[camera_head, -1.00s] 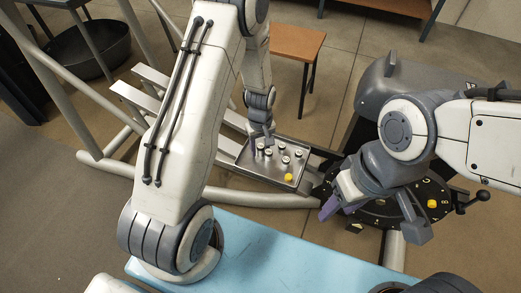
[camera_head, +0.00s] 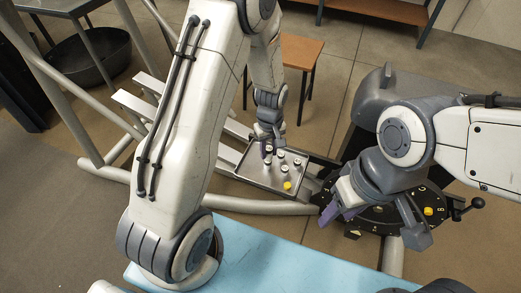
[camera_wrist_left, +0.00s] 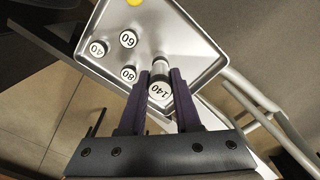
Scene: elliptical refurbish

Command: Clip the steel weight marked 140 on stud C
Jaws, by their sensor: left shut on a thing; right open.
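My left gripper (camera_head: 267,146) is over the back left part of a grey metal tray (camera_head: 243,176). In the left wrist view its dark fingers are shut on the steel weight marked 140 (camera_wrist_left: 160,91), a small cylinder with a white numbered top. I cannot tell whether the weight still touches the tray floor. A black disc (camera_head: 375,217) with pale letters stands to the right; a C (camera_head: 421,188) shows near its edge. The stud at C is not clear. My right gripper (camera_head: 375,222) is open and empty in front of the disc, hiding part of it.
The tray also holds weights marked 60 (camera_wrist_left: 128,39), 80 (camera_wrist_left: 129,74) and 40 (camera_wrist_left: 97,48), and a yellow piece (camera_head: 287,186). Another yellow piece (camera_head: 428,211) is on the disc near B. A black crank handle (camera_head: 477,203) juts out at right. A blue surface (camera_head: 262,255) lies in front.

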